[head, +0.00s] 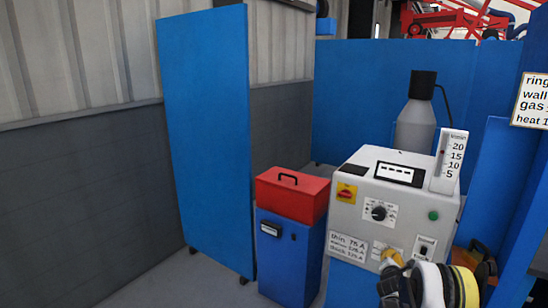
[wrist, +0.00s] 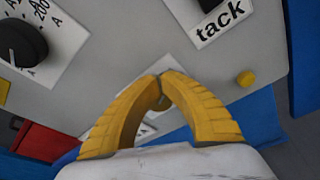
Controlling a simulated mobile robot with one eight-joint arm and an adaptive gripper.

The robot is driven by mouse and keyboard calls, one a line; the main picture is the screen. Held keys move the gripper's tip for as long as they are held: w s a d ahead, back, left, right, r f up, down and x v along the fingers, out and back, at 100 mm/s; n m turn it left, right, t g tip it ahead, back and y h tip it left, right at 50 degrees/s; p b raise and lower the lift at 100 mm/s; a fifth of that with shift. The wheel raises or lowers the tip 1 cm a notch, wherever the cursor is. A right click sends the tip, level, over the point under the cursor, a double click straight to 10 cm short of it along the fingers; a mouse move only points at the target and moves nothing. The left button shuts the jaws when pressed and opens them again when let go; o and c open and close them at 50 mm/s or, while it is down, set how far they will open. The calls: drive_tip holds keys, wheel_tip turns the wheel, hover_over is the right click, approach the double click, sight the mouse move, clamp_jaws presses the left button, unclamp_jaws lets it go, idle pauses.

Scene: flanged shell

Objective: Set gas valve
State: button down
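A light grey machine box (head: 345,212) bears a dial, labels and buttons on its front. A gauge (head: 450,160) marked 5 to 20 stands at its top right. My gripper (head: 388,256) is at the lower front panel, over a white label (head: 377,250). In the wrist view my yellow fingers (wrist: 160,78) come together at the tips. A small brownish round knob (wrist: 160,102), apparently the gas valve, shows between them near the tips and seems pinched. The fingers partly hide it, and its setting cannot be read.
A black dial (head: 379,213) and a red-yellow switch (head: 346,193) are on the front. A green button (head: 433,215) and a tack switch (head: 425,248) lie to the right. A red toolbox (head: 292,195) stands on a blue cabinet (head: 290,255) at left. Blue panels (head: 205,145) stand around.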

drive_tip(key=s+a, duration=0.1)
drive_tip(key=s, duration=0.1)
drive_tip(key=s+a, duration=0.2)
drive_tip(key=shift+s+a, duration=0.1)
drive_tip(key=shift+s, duration=0.25)
drive_tip(key=s+a+r+m+g+y, duration=0.1)
drive_tip(key=a+r+m, duration=0.15)
drive_tip(key=r, duration=0.55)
drive_tip(key=s+a+r+m+g, duration=0.15)
drive_tip(key=r+m, duration=0.25)
drive_tip(key=r, duration=0.4)
drive_tip(key=s+a+r+m+y, duration=0.1)
drive_tip(key=s+a+r+m, duration=0.55)
drive_tip(key=s+r, duration=0.4)
drive_tip(key=s+a+m+g+y, duration=0.1)
drive_tip(key=s+a+m, duration=0.2)
drive_tip(key=s, duration=0.8)
drive_tip(key=s+a+m+g+y, duration=0.2)
drive_tip(key=s+a+m, duration=0.2)
drive_tip(key=s+a, duration=0.3)
drive_tip(key=s+a+m+g+y, duration=0.1)
drive_tip(key=s+a+m, duration=0.3)
drive_tip(key=s, duration=1.1)
drive_tip(key=shift+s+a+f+y, duration=0.15)
drive_tip(key=shift+s+a+y, duration=0.05)
drive_tip(key=shift+a+y, duration=0.35)
